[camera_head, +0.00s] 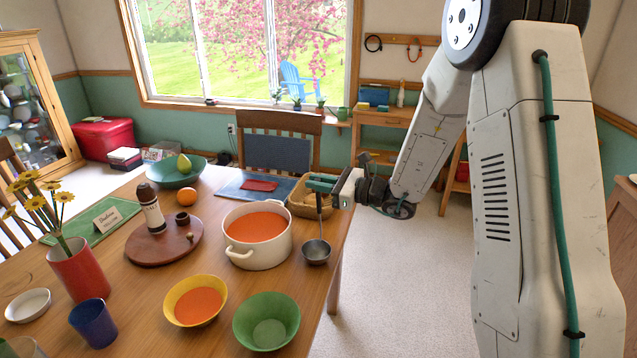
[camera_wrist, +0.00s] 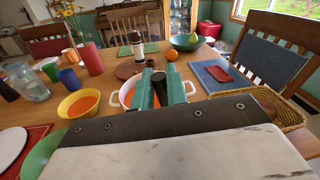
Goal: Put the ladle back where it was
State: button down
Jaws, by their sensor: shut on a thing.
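My gripper (camera_head: 320,185) has teal fingers shut on the upper handle of the ladle (camera_head: 316,251). The ladle hangs upright, its dark grey bowl low beside the right side of the white pot (camera_head: 262,254); I cannot tell whether the bowl touches the table. In the wrist view my gripper (camera_wrist: 162,88) grips the dark handle end of the ladle (camera_wrist: 160,89), with the pot (camera_wrist: 116,99) partly hidden behind the fingers. The pot holds orange soup.
A yellow bowl (camera_head: 175,313) of orange soup and an empty green bowl (camera_head: 266,332) stand in front of the pot. A wicker basket (camera_head: 300,208) is behind the ladle. A round wooden board (camera_head: 150,258) with a bottle lies left. The table's right edge is close.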

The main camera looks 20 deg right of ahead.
jog(key=c, duration=1.4)
grip_release()
